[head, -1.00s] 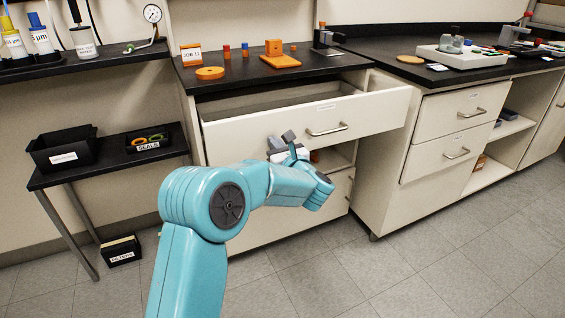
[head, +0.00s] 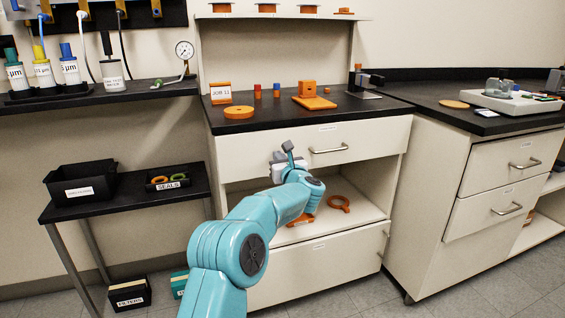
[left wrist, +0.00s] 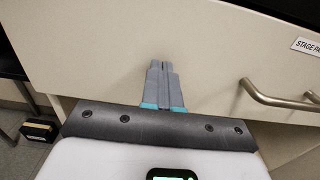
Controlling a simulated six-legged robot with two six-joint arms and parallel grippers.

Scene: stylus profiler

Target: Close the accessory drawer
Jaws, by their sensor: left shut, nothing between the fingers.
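The upper drawer of the middle cabinet has a cream front (head: 375,138) with a bar handle (head: 329,150). In the head view the front sits in line with the cabinet under the black worktop, and no open drawer interior shows. The front (left wrist: 215,50) fills much of the left wrist view, with a label partly reading "STAGE PA" (left wrist: 306,46). My left gripper (head: 287,150) is shut and empty, its fingertips (left wrist: 163,66) at the front, left of the handle; I cannot tell whether they touch it. My right gripper is not in view.
An open shelf below the drawer holds orange parts (head: 339,203), above a lower drawer (head: 320,265). Orange parts and a small sign (head: 220,93) stand on the worktop. A side table (head: 125,204) with black bins is at left. Another drawer cabinet (head: 490,190) stands at right.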

